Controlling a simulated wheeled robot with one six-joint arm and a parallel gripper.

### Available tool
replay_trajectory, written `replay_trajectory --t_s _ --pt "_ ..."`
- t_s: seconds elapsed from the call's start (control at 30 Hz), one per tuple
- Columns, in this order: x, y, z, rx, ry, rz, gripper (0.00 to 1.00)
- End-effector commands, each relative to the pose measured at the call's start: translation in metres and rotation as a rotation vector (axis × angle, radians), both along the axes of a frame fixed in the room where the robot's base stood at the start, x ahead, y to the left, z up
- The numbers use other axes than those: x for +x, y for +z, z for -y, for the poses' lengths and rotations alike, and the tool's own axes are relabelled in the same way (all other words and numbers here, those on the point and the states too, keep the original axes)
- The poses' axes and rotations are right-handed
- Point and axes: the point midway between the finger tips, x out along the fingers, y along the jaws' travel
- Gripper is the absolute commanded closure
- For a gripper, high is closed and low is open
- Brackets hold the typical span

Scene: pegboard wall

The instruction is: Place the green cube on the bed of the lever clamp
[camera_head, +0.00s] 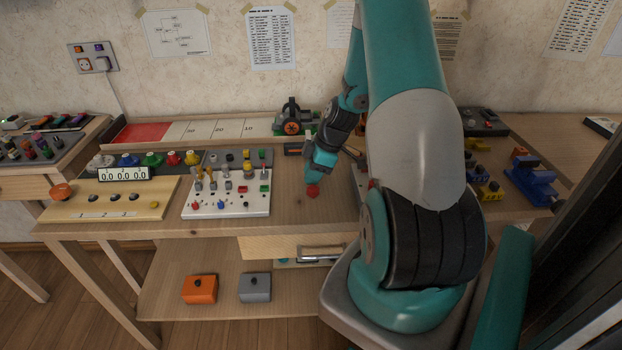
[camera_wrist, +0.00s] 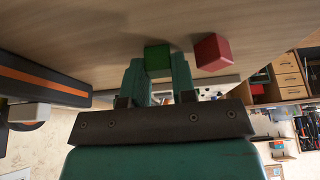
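The green cube (camera_wrist: 157,60) sits between the two fingertips of my gripper (camera_wrist: 158,76) in the wrist view. The fingers touch it on both sides, close to the wooden tabletop; I cannot tell whether it rests on the wood. In the head view my gripper (camera_head: 309,178) points down at the middle of the table, and the green cube cannot be made out there. A red cube (camera_head: 313,191) lies beside the gripper; it also shows in the wrist view (camera_wrist: 211,52). A blue device (camera_head: 531,182) stands at the right; I cannot tell whether it is the lever clamp.
A white board with pegs and small parts (camera_head: 228,204) lies left of my gripper. A dark device with an orange wheel (camera_head: 291,122) stands at the back. Yellow parts (camera_head: 491,190) lie right of my arm. My arm hides part of the table. Bare wood (camera_head: 290,215) shows near the front.

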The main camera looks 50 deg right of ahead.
Motion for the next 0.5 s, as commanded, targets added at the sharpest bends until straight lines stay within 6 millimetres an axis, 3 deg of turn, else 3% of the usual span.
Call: replay_trajectory --t_s 0.33,0.5 --pt "0.0 0.001 0.0 0.0 0.0 0.0 1.0" --pt "0.0 0.011 0.0 -0.001 0.0 0.001 1.0"
